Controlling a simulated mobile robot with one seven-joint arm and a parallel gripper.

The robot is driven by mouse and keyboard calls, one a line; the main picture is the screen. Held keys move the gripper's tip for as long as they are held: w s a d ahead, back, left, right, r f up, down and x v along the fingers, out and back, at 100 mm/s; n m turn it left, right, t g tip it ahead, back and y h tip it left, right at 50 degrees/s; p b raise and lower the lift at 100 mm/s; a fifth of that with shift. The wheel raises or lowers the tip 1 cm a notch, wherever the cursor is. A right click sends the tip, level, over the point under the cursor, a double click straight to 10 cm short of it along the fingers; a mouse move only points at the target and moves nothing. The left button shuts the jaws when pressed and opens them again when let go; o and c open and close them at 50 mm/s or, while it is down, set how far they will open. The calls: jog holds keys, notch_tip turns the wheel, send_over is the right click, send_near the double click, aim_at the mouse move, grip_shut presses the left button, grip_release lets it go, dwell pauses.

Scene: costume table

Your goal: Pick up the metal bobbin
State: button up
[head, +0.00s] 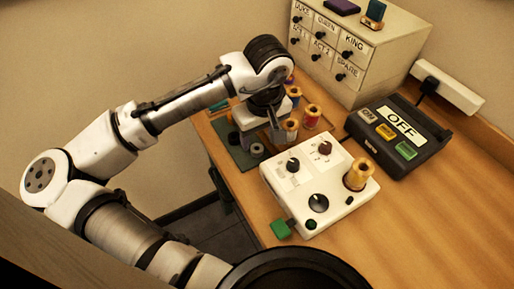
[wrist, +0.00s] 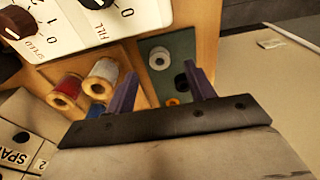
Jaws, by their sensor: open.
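A grey, metal-looking bobbin (wrist: 159,59) sits on the dark green mat (wrist: 182,46) in the wrist view, beyond my open fingers. In the head view a round bobbin (head: 257,150), probably the same one, lies on the mat (head: 240,158) near the white machine. A black bobbin (wrist: 181,82) sits beside it, close to my right finger. A small orange-and-dark piece (wrist: 173,102) lies nearer, partly hidden by my gripper. My gripper (wrist: 162,85) is open and empty, pointing down over the mat's edge and the spools. In the head view my gripper (head: 273,132) partly hides the mat.
Thread spools, red (head: 312,116) and white (head: 290,129), stand beside my gripper. The white machine (head: 318,178) with knobs and a gold spool stands in front. A labelled drawer cabinet (head: 360,50) and a black OFF box (head: 398,135) stand behind. The table's right side is clear.

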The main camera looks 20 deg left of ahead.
aim_at(257, 144)
jog(key=shift+w+a+f+p, duration=0.1)
jog(key=shift+w+f+p, duration=0.1)
jog(key=shift+f, duration=0.6)
jog(key=shift+w+a+f+p, duration=0.1)
jog(key=shift+a+f+p, duration=0.1)
jog(key=shift+f, duration=0.65)
jog(key=shift+w+a+f+p, duration=0.1)
jog(key=shift+f+p, duration=0.1)
jog(key=shift+f, duration=0.6)
jog(key=c, duration=1)
jog(key=shift+c, duration=0.2)
jog(key=shift+r, duration=0.1)
